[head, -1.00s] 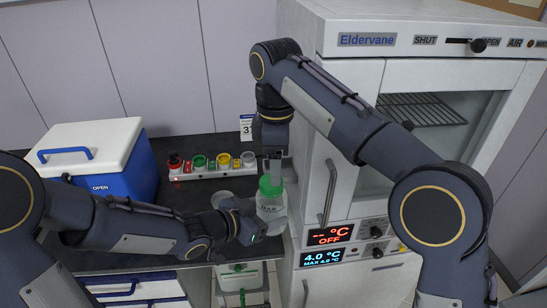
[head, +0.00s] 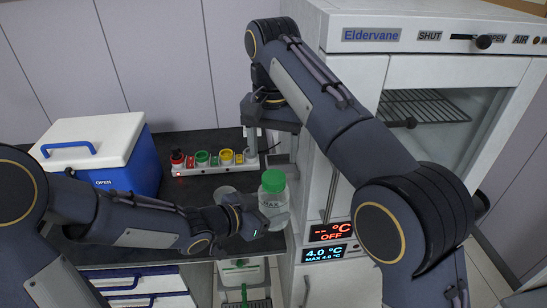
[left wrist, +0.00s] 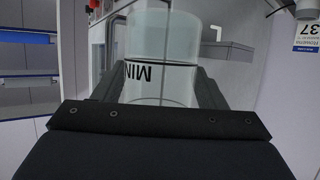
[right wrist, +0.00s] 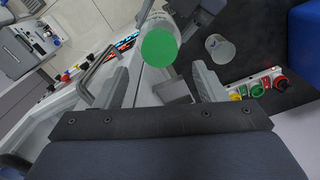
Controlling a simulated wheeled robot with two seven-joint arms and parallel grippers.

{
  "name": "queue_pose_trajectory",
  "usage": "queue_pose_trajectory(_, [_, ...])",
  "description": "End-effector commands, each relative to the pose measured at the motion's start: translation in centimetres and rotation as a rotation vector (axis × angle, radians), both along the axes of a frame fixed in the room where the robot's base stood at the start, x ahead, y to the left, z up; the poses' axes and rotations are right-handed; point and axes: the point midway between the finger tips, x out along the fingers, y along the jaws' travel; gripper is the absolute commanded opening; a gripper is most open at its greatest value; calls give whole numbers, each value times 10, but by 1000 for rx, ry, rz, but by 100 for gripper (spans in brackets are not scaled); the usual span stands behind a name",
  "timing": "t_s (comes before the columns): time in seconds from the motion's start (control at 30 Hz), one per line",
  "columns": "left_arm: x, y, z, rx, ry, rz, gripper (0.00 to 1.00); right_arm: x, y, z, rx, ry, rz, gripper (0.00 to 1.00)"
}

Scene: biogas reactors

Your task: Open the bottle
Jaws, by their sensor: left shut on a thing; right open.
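The clear bottle (head: 274,209) with a green cap (head: 273,181) stands upright in the middle of the head view. My left gripper (head: 262,219) is shut around the bottle's body, below the cap. In the left wrist view the bottle (left wrist: 160,60) sits between the fingers, with a line and "MIN" on it. The cap is on the bottle. My right gripper (right wrist: 158,80) is open and empty, up and behind the bottle in the head view. In the right wrist view the cap (right wrist: 159,48) shows beyond the fingertips, clear of them.
A clear cup (head: 226,193) stands on the dark counter left of the bottle. Behind it is a strip of coloured buttons (head: 210,161). A blue cooler box (head: 133,175) with a white lid stands at left. The white Eldervane cabinet (head: 345,85) is close on the right.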

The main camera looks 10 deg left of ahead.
Motion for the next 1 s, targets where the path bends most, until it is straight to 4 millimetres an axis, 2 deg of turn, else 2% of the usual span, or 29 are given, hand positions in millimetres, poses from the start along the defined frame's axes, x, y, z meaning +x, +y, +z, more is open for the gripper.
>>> queue_pose_trajectory(0.2, [0,0,1,-1,-3,0,2,-1,-1,-34,-3,4,1,64])
queue_pose_trajectory(0.4, [0,0,1,-1,-3,0,2,-1,-1,-59,-2,2,2,64])
queue_pose_trajectory(0.57, [0,0,1,-1,-3,0,2,-1,-1,-69,0,1,2,64])
queue_pose_trajectory(0.83, [0,0,1,-1,-3,0,2,0,-1,-70,0,0,3,64])
queue_pose_trajectory(1.0, [0,0,1,-1,-3,0,2,0,-1,-70,0,0,3,42])
